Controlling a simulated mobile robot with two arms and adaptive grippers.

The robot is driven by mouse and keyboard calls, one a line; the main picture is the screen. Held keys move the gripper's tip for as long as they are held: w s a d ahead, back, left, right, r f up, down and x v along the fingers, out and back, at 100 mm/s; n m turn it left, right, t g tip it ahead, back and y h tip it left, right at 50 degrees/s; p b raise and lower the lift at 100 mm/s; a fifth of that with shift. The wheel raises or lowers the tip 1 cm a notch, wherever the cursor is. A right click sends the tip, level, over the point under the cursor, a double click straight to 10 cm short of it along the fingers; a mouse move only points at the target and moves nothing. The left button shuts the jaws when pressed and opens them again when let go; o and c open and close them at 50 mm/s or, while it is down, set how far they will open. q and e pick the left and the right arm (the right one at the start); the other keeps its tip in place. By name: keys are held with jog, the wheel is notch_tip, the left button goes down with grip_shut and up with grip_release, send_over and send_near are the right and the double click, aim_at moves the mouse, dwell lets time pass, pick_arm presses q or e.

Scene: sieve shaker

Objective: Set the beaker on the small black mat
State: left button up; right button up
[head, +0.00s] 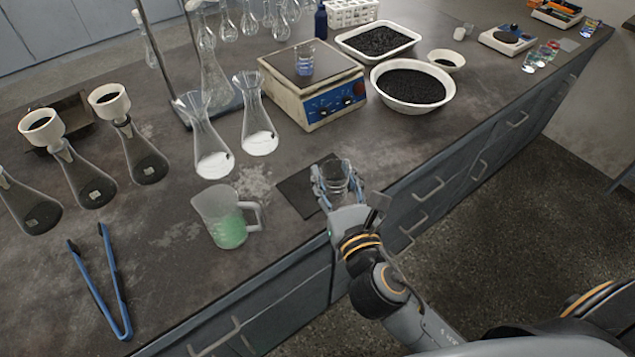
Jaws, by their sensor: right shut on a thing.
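A clear glass beaker (336,176) is between the fingers of my right gripper (335,185), which is shut on it. The beaker looks upright and empty. The small black mat (298,193) lies on the dark bench near its front edge. The beaker and gripper overlap the mat's right part in the head view. I cannot tell whether the beaker's base touches the mat, because the gripper hides it. My left gripper is not in view.
A pitcher with green liquid (226,218) stands left of the mat. Two flasks (258,125) stand behind it. A hotplate (313,90) with a small blue-liquid beaker (305,60) and a white bowl of black grains (412,88) are farther back. Blue tongs (103,283) lie at front left.

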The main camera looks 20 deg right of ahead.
jog(key=w+f, duration=0.3)
jog(key=w, duration=0.1)
jog(key=w+d+f+b, duration=0.1)
jog(key=w+f, duration=0.2)
jog(key=w, duration=0.1)
jog(key=w+f+b, duration=0.1)
jog(key=w+f, duration=0.2)
jog(key=w, duration=0.2)
jog(key=shift+d, duration=0.25)
jog(key=shift+w+f, duration=0.15)
jog(key=shift+f, duration=0.05)
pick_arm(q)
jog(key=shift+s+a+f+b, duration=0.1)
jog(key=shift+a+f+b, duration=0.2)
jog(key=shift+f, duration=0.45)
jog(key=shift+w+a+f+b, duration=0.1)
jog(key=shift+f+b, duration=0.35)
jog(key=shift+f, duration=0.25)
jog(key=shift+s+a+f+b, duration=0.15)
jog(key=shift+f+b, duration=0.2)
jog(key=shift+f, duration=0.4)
pick_arm(e)
jog(key=shift+w+f, duration=0.15)
jog(key=shift+f, duration=0.75)
jog(key=shift+w+f, duration=0.1)
jog(key=shift+f, duration=0.75)
jog(key=shift+d, duration=0.1)
